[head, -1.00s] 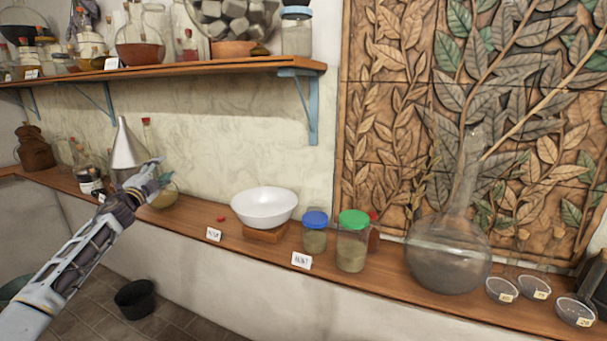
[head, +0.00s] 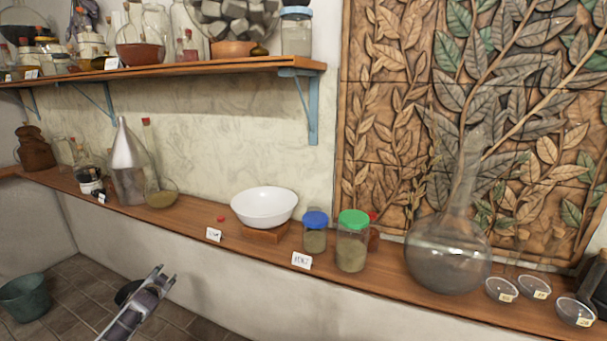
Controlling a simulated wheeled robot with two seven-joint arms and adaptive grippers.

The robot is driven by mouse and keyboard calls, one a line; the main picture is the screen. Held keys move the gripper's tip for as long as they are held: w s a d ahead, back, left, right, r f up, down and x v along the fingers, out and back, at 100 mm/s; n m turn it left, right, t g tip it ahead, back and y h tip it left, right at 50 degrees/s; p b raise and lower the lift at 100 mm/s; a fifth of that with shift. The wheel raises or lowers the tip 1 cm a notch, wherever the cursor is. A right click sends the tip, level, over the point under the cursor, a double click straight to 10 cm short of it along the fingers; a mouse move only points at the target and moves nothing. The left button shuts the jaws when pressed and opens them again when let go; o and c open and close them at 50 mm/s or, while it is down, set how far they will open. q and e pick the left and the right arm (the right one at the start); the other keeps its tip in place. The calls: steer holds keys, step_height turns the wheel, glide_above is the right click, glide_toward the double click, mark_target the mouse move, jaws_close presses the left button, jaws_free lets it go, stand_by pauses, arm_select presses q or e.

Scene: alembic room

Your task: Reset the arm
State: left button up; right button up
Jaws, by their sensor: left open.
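My left gripper (head: 165,277) is at the lower left of the head view, in front of and below the long wooden shelf. Its two fingers are apart with nothing between them. It is clear of the shelf and of the things on it. The left arm comes in from the bottom edge, and most of it is out of the picture. My right gripper does not show.
The lower shelf (head: 203,219) holds a white bowl (head: 264,206), a blue-lidded jar (head: 315,233), a green-lidded jar (head: 352,246), a large glass flask (head: 448,262) and a metal-topped bottle (head: 125,160). A bucket (head: 26,297) stands on the floor at left.

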arm_select(q)
steer(key=s+d+f+n+g+h, duration=0.15)
steer(key=s+d+f, duration=0.25)
steer(key=s+f, duration=0.7)
steer(key=s+d+f+g, duration=0.35)
steer(key=s+f, duration=0.45)
steer(key=f, duration=0.5)
steer(key=s+d+f+n+g+h, duration=0.1)
steer(key=s+d+f, duration=0.4)
steer(key=s+f, duration=0.65)
steer(key=s+d+f+g, duration=0.1)
steer(key=s+d+f, duration=0.3)
steer(key=s, duration=0.4)
steer(key=s+d+f+g, duration=0.1)
steer(key=s+d+f, duration=0.25)
steer(key=s, duration=0.35)
steer(key=s+d+f+g, duration=0.1)
steer(key=s+d+f, duration=0.35)
steer(key=s, duration=0.35)
steer(key=s+d+f+g, duration=0.1)
steer(key=s+f, duration=0.1)
steer(key=s, duration=0.8)
steer(key=s+d+f+n+g+h, duration=0.1)
steer(key=s+d+f+g, duration=0.1)
steer(key=s, duration=0.8)
steer(key=shift+d, duration=0.15)
